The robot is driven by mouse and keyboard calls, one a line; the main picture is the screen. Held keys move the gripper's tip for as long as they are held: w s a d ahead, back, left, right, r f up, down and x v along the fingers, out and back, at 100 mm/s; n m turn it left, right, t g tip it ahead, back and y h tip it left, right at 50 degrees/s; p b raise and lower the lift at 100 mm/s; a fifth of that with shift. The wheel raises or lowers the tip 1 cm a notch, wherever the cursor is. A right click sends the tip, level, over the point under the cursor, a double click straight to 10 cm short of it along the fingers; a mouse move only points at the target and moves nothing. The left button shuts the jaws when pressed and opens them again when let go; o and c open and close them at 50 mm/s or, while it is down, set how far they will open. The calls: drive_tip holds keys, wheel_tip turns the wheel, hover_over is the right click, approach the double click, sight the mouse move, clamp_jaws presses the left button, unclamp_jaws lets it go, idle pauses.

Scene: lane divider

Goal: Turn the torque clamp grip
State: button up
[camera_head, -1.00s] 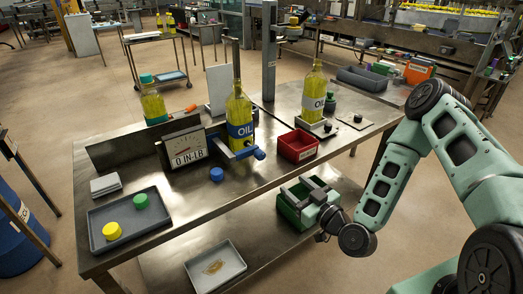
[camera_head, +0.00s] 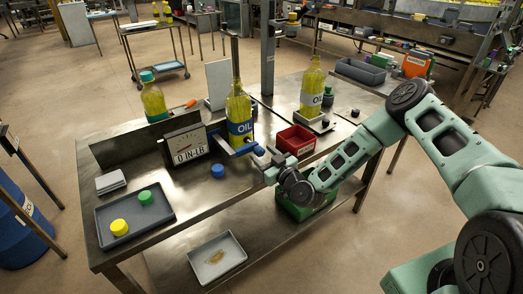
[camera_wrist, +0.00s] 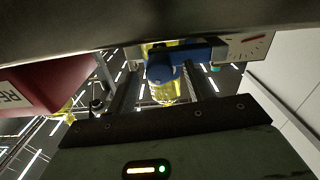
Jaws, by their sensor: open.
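The blue torque clamp holds the OIL bottle (camera_head: 239,118) on the table, beside the dial gauge (camera_head: 186,146) reading "0 IN-LB". Its blue grip (camera_head: 258,151) sticks out toward the table's front edge. My gripper (camera_head: 268,165) is close in front of the grip, at the table edge. In the wrist view the blue grip (camera_wrist: 160,68) shows between the two open fingers of my gripper (camera_wrist: 163,80), with the yellow bottle behind it. I cannot tell whether the fingers touch the grip.
A red bin (camera_head: 296,140) stands close right of my gripper. A loose blue cap (camera_head: 217,171) lies left of it. A green crate (camera_head: 305,208) sits below, partly hidden by my arm.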

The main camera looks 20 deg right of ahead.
drive_tip(key=shift+x, duration=0.9)
drive_tip(key=shift+c, duration=0.3)
drive_tip(key=c, duration=0.9)
drive_tip(key=m+b, duration=0.3)
drive_tip(key=m, duration=0.1)
drive_tip(key=shift+d+f, duration=0.1)
drive_tip(key=shift+f, duration=0.1)
drive_tip(key=shift+r+m+b, duration=0.1)
drive_tip(key=shift+m+b, duration=1.05)
drive_tip(key=shift+m, duration=0.45)
